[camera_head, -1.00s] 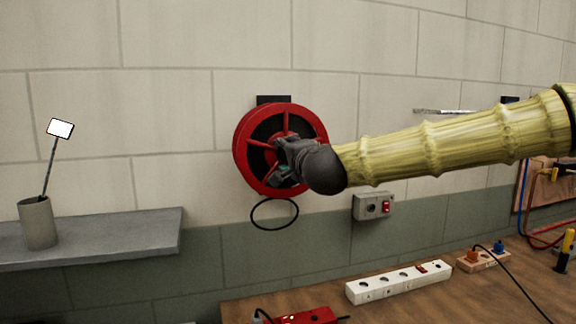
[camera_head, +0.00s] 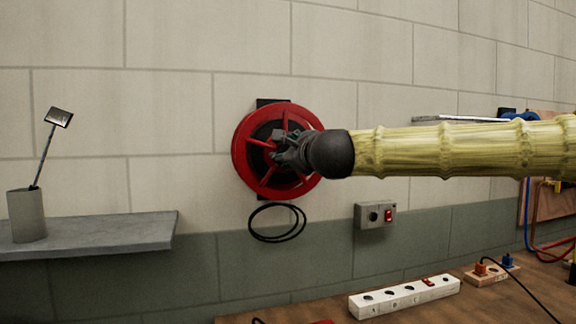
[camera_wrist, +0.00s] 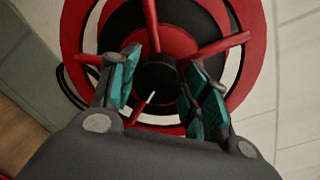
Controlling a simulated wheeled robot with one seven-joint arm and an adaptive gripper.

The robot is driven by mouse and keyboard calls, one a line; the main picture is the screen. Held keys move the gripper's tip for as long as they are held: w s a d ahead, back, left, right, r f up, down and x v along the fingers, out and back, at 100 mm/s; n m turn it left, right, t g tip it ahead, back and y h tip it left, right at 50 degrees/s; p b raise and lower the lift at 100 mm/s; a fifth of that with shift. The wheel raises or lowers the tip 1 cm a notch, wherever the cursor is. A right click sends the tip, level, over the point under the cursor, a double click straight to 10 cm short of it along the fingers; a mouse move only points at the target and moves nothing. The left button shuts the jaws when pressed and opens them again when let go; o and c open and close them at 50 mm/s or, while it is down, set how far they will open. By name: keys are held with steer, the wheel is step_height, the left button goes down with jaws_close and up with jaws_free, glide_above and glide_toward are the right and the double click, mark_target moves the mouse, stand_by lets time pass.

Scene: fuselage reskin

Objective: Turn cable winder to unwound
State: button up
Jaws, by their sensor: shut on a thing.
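The cable winder (camera_head: 242,152) is a red spoked reel with a dark centre, mounted on the wall. Black cable (camera_head: 277,237) hangs in loops below it. My gripper (camera_head: 281,148) is at the reel's middle, covering part of its hub and spokes. In the wrist view, the red winder (camera_wrist: 72,35) surrounds the gripper (camera_wrist: 162,78), whose teal-padded fingers stand on both sides of the round black hub. The fingers are closed on the winder at its centre. The exact contact is partly hidden.
A grey shelf (camera_head: 100,232) with a cup (camera_head: 26,215) is at left. A switch box (camera_head: 375,215) is on the wall right of the cable.

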steer(key=shift+w+d+f+m+t+h+b, duration=0.1)
steer(key=shift+m+t+b, duration=0.15)
steer(key=shift+m+b, duration=4.35)
steer(key=shift+s+d+f+m+t+h+b, duration=0.1)
steer(key=shift+d+f+m+t+b, duration=0.1)
steer(key=shift+m+b, duration=4.3)
steer(key=shift+w+d+f+m+t+h+b, duration=0.1)
steer(key=shift+m+t+b, duration=0.15)
steer(key=shift+m+b, duration=4.35)
steer(key=shift+r+n+b, duration=0.15)
steer(key=shift+n+b, duration=0.65)
steer(key=shift+b, duration=0.3)
steer(key=o, duration=1)
